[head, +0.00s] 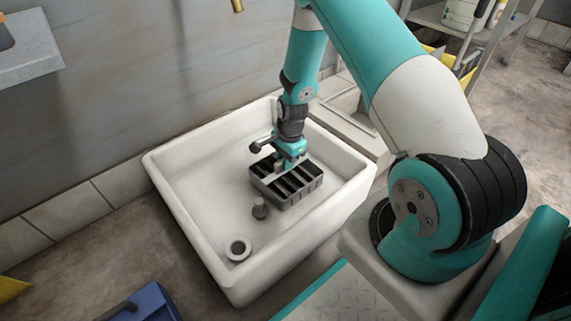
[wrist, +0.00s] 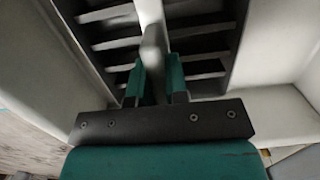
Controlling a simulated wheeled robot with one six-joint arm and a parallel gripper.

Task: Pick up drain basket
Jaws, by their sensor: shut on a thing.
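The drain basket (head: 296,187) is a dark grey slatted box inside the white sink (head: 190,228), toward its back right part. My gripper (head: 289,163) reaches down onto the basket from above. In the wrist view the two teal fingers (wrist: 158,84) are shut on a light bar in the middle of the basket (wrist: 105,28), with dark slats on both sides. I cannot tell whether the basket touches the sink floor.
A small dark grey plug-like piece (head: 260,208) and a round drain ring (head: 238,249) are in the sink's front part. The sink's rim surrounds the basket. A blue case (head: 146,303) is on the floor in front. A metal shelf (head: 27,50) hangs at upper left.

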